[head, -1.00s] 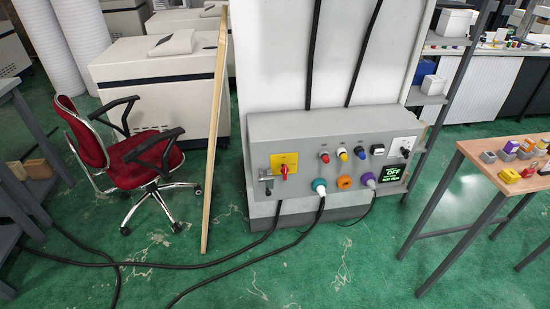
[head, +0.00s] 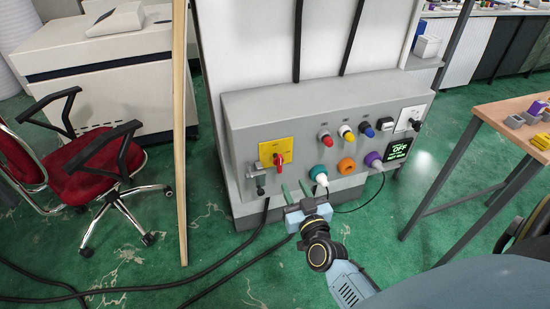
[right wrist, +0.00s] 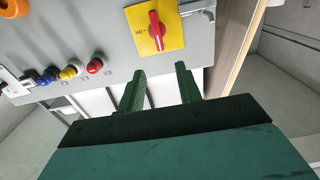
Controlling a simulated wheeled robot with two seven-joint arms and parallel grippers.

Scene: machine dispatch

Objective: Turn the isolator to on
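The isolator is a red rotary handle (head: 279,159) on a yellow plate (head: 267,150), at the left of the grey panel's front. The handle stands about upright in the head view. In the right wrist view the red handle (right wrist: 155,31) lies across the yellow plate (right wrist: 171,22), beside an upside-down ON mark. My right gripper (head: 294,188) is open and empty, below and a little right of the isolator, apart from it. In the right wrist view its two green fingers (right wrist: 160,70) are spread below the plate. My left gripper is not in view.
A small screen (head: 399,149) on the panel reads OFF. Coloured connectors and a grey latch (head: 257,178) sit near the isolator. Black cables cross the green floor. A wooden plank (head: 180,130) and red chair (head: 85,180) stand left; a wooden table (head: 495,112) stands right.

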